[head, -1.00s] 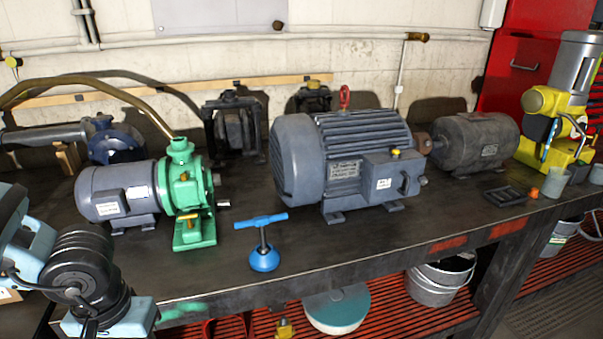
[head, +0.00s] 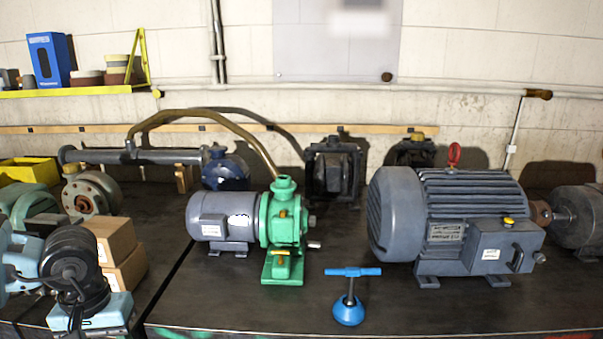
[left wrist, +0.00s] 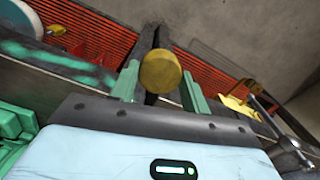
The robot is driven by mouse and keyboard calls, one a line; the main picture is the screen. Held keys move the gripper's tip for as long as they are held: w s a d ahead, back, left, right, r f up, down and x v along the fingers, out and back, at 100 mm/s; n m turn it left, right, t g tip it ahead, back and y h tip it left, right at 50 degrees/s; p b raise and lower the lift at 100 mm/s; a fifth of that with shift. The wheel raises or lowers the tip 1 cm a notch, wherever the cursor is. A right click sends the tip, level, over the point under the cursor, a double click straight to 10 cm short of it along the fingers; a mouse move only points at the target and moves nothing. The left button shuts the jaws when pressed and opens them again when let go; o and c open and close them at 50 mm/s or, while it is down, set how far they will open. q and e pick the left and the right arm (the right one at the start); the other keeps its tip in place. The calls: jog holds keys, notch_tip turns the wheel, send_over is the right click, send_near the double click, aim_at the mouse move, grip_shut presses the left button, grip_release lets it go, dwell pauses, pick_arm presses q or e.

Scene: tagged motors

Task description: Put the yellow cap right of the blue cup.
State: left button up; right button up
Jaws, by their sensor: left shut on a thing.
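A round yellow cap (left wrist: 160,72) sits between the green fingers of my left gripper (left wrist: 160,86) in the left wrist view, and the gripper is shut on it. In the head view my left wrist (head: 75,275) is at the lower left, and the fingers and held cap are out of sight there. The blue cup (head: 348,312), round with a blue T-handle on a short stem, stands upright near the bench's front edge, well to the right of my left arm. My right gripper is not in view.
The green pump with grey motor (head: 282,230) stands behind and left of the cup. A large grey motor (head: 440,225) stands behind and right. Cardboard boxes (head: 118,255) are beside my left arm. The bench top (head: 440,310) right of the cup is clear.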

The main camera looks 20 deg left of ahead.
pick_arm(q)
jog(key=shift+s+f, duration=0.4)
jog(key=shift+f, duration=0.1)
jog(key=shift+s+d+f, duration=0.3)
jog(key=shift+d+f, duration=0.1)
jog(key=shift+f, duration=0.3)
jog(key=w+d+m, duration=0.2)
jog(key=d+m, duration=0.1)
jog(key=d, duration=0.7)
jog(key=w+d+m, duration=0.2)
jog(key=d+m, duration=0.1)
jog(key=d, duration=0.8)
jog(key=shift+w+d+f, duration=0.2)
jog(key=shift+d+f, duration=0.05)
jog(key=shift+d, duration=0.05)
